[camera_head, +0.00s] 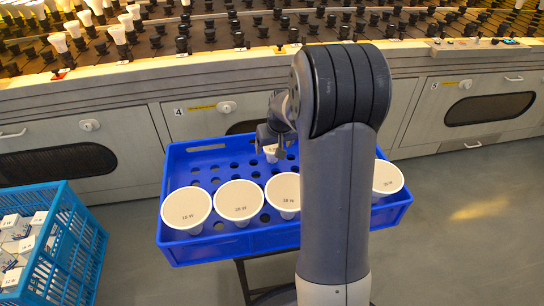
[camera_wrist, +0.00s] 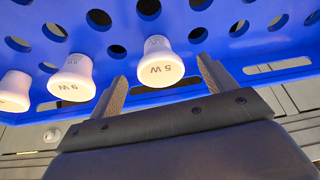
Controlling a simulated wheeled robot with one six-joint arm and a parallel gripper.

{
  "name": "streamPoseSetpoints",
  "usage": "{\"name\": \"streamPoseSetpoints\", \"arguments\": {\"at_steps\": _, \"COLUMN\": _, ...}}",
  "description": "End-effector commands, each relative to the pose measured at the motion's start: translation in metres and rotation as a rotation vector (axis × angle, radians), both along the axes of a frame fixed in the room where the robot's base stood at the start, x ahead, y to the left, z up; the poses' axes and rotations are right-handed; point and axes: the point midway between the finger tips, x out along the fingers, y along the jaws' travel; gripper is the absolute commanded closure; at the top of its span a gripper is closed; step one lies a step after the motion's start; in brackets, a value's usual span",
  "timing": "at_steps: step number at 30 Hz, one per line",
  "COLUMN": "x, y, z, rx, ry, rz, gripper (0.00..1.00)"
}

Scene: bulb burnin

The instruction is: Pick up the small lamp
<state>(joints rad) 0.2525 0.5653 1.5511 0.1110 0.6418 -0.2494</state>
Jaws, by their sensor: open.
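A small white lamp marked "5 W" (camera_wrist: 158,68) is upright in the blue tray (camera_wrist: 255,55). In the wrist view it appears between the fingertips of my open gripper (camera_wrist: 163,80), with a gap on each side. In the head view my gripper (camera_head: 270,141) is over the tray's back part, and a small white lamp (camera_head: 270,154) shows just below it, partly hidden by it. A white lamp marked "9 W" (camera_wrist: 72,78) is left of the "5 W" lamp in the wrist view, with another lamp (camera_wrist: 14,92) at the left edge.
Large white lamps (camera_head: 239,201) stand in the tray's front row; my arm hides part of the tray (camera_head: 225,245). A light-blue crate (camera_head: 75,258) with boxes stands at left. Behind is a grey cabinet bench (camera_head: 190,90) with rows of sockets. Floor is clear at right.

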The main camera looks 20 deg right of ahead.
Motion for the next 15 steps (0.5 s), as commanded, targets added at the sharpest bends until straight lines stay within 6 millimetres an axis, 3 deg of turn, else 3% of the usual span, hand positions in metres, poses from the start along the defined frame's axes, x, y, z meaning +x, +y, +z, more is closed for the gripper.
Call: {"name": "streamPoseSetpoints", "arguments": {"at_steps": 15, "x": 0.024, "y": -0.003, "z": -0.049, "rx": -0.001, "ry": -0.002, "rz": 0.001, "gripper": 0.21}}
